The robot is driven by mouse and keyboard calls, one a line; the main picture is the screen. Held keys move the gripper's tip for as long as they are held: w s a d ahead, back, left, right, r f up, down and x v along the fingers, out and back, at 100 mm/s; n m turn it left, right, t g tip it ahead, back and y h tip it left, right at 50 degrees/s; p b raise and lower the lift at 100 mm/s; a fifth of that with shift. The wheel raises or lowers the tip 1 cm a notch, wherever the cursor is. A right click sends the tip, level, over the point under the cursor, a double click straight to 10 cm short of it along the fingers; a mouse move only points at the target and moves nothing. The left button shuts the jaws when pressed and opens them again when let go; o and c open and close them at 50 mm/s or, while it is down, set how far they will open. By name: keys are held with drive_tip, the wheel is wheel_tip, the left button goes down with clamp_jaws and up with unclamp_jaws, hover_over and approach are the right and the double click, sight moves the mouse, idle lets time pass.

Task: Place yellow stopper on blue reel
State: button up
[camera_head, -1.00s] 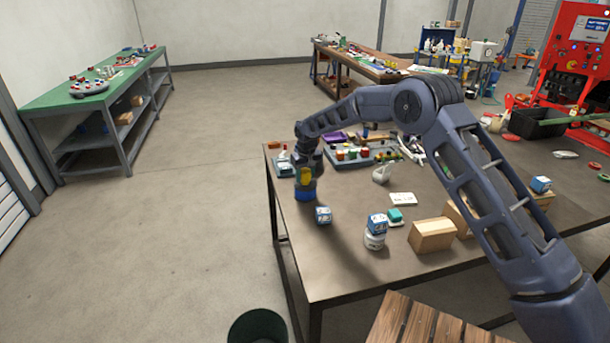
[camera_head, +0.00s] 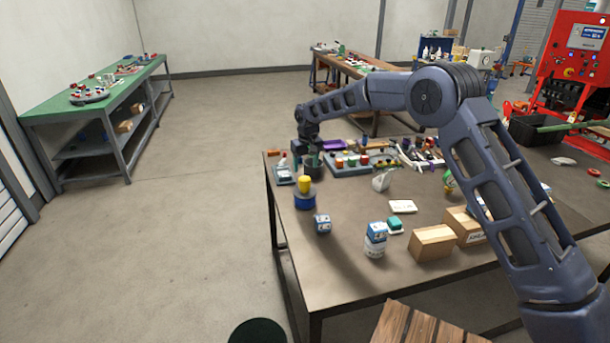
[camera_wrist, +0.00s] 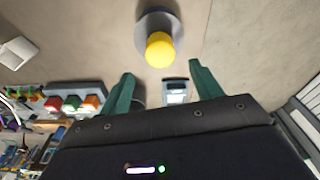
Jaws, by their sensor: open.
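The yellow stopper (camera_head: 304,184) sits upright on top of the blue reel (camera_head: 305,202), near the table's left edge. In the wrist view the yellow stopper (camera_wrist: 159,52) shows over the reel's grey round flange (camera_wrist: 158,17); the reel's blue part is hidden there. My gripper (camera_head: 312,161) is behind the reel in the head view, apart from the stopper. In the wrist view its two green fingers (camera_wrist: 163,84) are spread wide with nothing held between them, and the stopper lies beyond their tips.
A blue-and-white box (camera_head: 322,224) stands in front of the reel. A tray of coloured parts (camera_head: 350,164) lies behind. Bare tabletop (camera_head: 345,270) is in front.

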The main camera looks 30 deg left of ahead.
sight(306, 179)
drive_tip(key=shift+s+d+r, duration=0.1)
drive_tip(key=shift+d+r, duration=0.05)
drive_tip(key=shift+r, duration=1.3)
drive_tip(key=w+d+r+m, duration=0.1)
drive_tip(key=w+d+r, duration=0.3)
drive_tip(key=d+r, duration=0.5)
drive_tip(key=w+d+r+m, duration=0.1)
drive_tip(key=w+d+r, duration=0.35)
drive_tip(key=d, duration=0.75)
drive_tip(key=s+d+r+m+t, duration=0.15)
drive_tip(key=d+r, duration=0.25)
drive_tip(key=d, duration=0.8)
drive_tip(key=s+d+r+m, duration=0.15)
drive_tip(key=d+r, duration=0.25)
drive_tip(key=d, duration=0.7)
drive_tip(key=s+d+r+m+t, duration=0.1)
drive_tip(key=s+d+r, duration=0.25)
drive_tip(key=d, duration=0.85)
drive_tip(key=s+d+f+m, duration=0.2)
drive_tip(key=s+d+f, duration=0.1)
drive_tip(key=s+d, duration=0.8)
drive_tip(key=s+d+f+m+t+h, duration=0.1)
drive_tip(key=s+d+f+m, duration=0.2)
drive_tip(key=s+d, duration=0.8)
drive_tip(key=shift+s+d+f, duration=0.15)
drive_tip(key=shift+s+d, duration=0.25)
drive_tip(key=shift+s, duration=0.2)
